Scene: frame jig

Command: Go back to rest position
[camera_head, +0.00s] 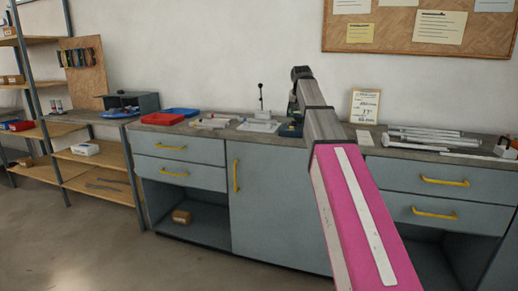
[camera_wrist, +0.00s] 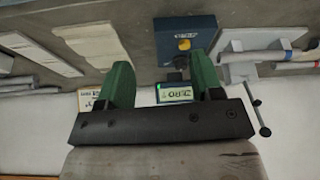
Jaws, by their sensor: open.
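My gripper (camera_wrist: 162,72) shows in the wrist view as two green fingers on a dark bar. The fingers stand well apart with nothing held between them. Beyond the gap are a blue device (camera_wrist: 185,24) with a yellow knob and a small green-lit display (camera_wrist: 175,93). In the head view my pink and grey arm reaches from the lower right up over the counter. Its dark far end is raised above the worktop, and the fingers cannot be made out there.
The grey worktop (camera_head: 222,133) carries a red tray (camera_head: 161,118), a blue tray (camera_head: 182,111), a pale fixture (camera_head: 259,126) with an upright rod and metal bars (camera_head: 425,137) at right. A framed sign (camera_head: 365,106) stands behind. Shelves (camera_head: 95,160) are at left. Floor at front left is clear.

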